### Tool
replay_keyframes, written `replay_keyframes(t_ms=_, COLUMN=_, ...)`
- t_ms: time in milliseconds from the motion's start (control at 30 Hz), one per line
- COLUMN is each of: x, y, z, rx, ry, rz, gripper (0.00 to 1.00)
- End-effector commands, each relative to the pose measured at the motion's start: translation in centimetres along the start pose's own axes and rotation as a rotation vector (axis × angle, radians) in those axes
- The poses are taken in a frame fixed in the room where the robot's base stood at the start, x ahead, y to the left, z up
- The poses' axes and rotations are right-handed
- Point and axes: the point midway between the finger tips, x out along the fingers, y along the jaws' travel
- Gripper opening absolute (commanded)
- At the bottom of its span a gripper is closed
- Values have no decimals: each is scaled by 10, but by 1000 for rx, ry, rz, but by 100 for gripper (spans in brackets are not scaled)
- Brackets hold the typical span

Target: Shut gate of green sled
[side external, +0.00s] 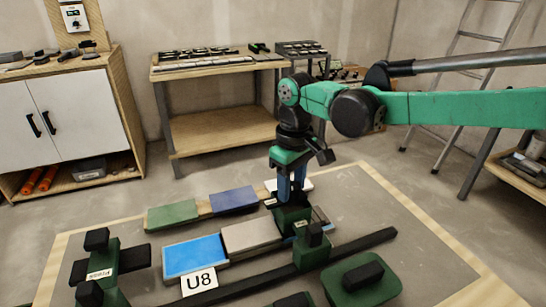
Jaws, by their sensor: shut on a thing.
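The green sled (312,256) is a dark green block with a black knob on top, and it stands at the long black rail (240,284). Behind it a dark green upright part (293,219) carries a small white label that is too small to read. My gripper (291,199) points straight down with blue fingers over this upright part. It is shut on the part's top. The fingers and the part hide most of the contact, and I cannot tell which piece is the gate or how far it stands open.
A blue tile (192,259), a beige tile (250,237), a green tile (172,214) and a dark blue tile (234,200) lie left of my gripper. A label "U8" (199,281) lies in front. A green block with a black handle (361,281) stands front right.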

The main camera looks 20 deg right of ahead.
Motion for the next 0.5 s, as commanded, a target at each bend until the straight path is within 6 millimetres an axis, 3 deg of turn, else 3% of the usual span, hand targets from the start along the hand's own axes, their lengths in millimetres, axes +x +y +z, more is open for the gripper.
replay_keyframes(t_ms=500, x=-1, y=0, z=0, rx=-308, ry=2, rz=0, gripper=0)
